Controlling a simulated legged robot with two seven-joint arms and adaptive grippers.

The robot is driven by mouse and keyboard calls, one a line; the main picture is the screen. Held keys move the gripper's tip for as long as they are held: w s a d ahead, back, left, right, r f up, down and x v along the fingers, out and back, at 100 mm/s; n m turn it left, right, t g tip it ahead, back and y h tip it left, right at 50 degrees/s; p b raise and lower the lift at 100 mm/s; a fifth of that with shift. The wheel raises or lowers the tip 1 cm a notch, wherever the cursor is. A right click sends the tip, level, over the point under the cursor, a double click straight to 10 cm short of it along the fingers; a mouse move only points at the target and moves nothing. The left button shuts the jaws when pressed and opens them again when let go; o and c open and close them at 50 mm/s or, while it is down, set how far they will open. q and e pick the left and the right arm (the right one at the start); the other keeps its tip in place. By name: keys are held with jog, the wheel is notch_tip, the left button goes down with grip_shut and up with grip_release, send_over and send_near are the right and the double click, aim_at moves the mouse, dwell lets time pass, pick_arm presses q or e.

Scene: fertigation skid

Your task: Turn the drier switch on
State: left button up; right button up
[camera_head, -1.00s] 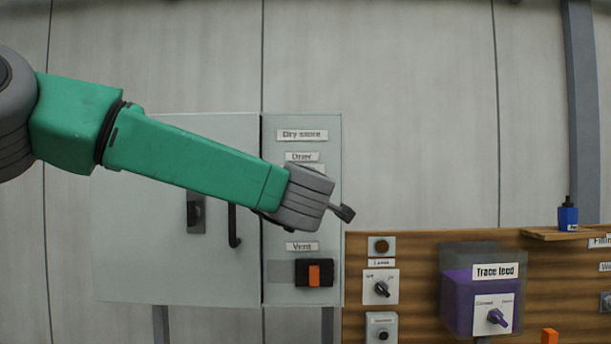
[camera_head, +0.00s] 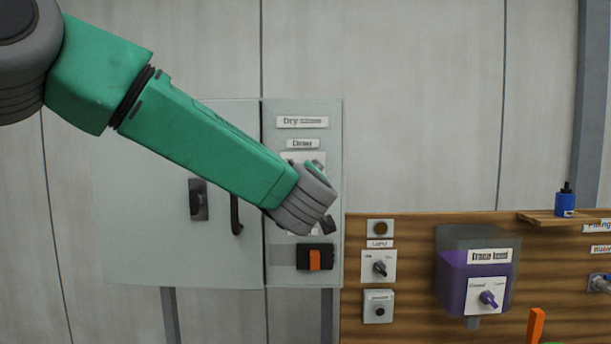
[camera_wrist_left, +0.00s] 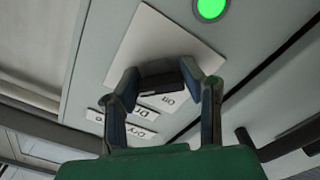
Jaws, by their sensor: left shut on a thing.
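The drier switch is on the grey cabinet panel under the "Drier" label (camera_head: 303,143); my left forearm and wrist hide most of it in the head view. In the left wrist view the switch's white plate (camera_wrist_left: 165,35) faces me, with a dark knob (camera_wrist_left: 160,86) between my fingers. My left gripper (camera_wrist_left: 170,80) is shut on this knob, one finger on each side. An "On" mark (camera_wrist_left: 168,99) shows beside the knob. A green lamp (camera_wrist_left: 211,8) is lit near the plate. My right gripper is in neither view.
Below my wrist is the black and orange Vent switch (camera_head: 315,258). A door handle (camera_head: 236,214) stands out left of the panel. To the right, a wooden board (camera_head: 410,285) carries more switches and the purple Trace feed tank (camera_head: 453,284).

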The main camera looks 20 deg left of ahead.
pick_arm(q)
jog(key=shift+f, duration=0.1)
jog(key=o, duration=1.1)
jog(key=shift+o, duration=0.4)
jog(key=shift+w, duration=0.1)
jog(key=shift+s, duration=0.3)
jog(key=v, duration=1.1)
jog(key=shift+d, duration=0.2)
jog(key=shift+s, duration=0.1)
